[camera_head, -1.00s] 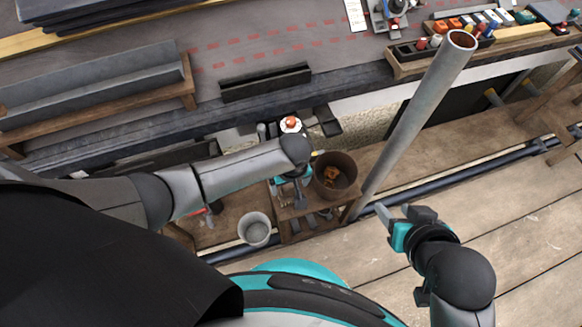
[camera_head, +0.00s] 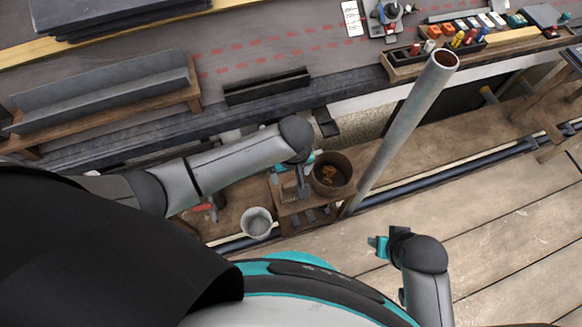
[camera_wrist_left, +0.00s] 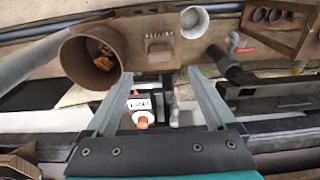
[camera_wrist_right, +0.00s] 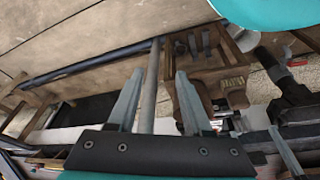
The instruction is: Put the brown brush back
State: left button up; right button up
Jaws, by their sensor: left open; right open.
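In the left wrist view, a small brown block with a row of pale tufts (camera_wrist_left: 159,46) lies on the wooden stand; it looks like the brown brush, but it is too small to be sure. My left gripper (camera_wrist_left: 158,103) is open, with nothing between its fingers, and points past the stand. In the head view the left gripper (camera_head: 303,184) is over the wooden stand (camera_head: 290,219), partly hidden by its own wrist. My right gripper (camera_head: 378,244) is open and empty over the plank floor, right of the stand; its spread fingers show in the right wrist view (camera_wrist_right: 157,98).
A brown bucket (camera_head: 332,174) with orange pieces stands beside the stand, and a grey pail (camera_head: 256,223) is to its left. A tall grey pole (camera_head: 408,125) rises right of the bucket. The plank floor (camera_head: 500,240) at lower right is clear.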

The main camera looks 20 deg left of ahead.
pick_arm(q)
jog(key=shift+r, duration=0.3)
jog(key=s+d+m+h, duration=0.2)
jog(key=s+m, duration=0.2)
jog(key=s+a+f+m+t+y, duration=0.1)
jog(key=s+a+m+t, duration=0.1)
jog(key=s+a+m, duration=0.3)
jog(key=s+a, duration=0.1)
jog(key=a, duration=0.2)
jog(key=shift+s+a+f, duration=0.25)
jog(key=shift+s+a, duration=0.05)
jog(key=shift+s, duration=0.05)
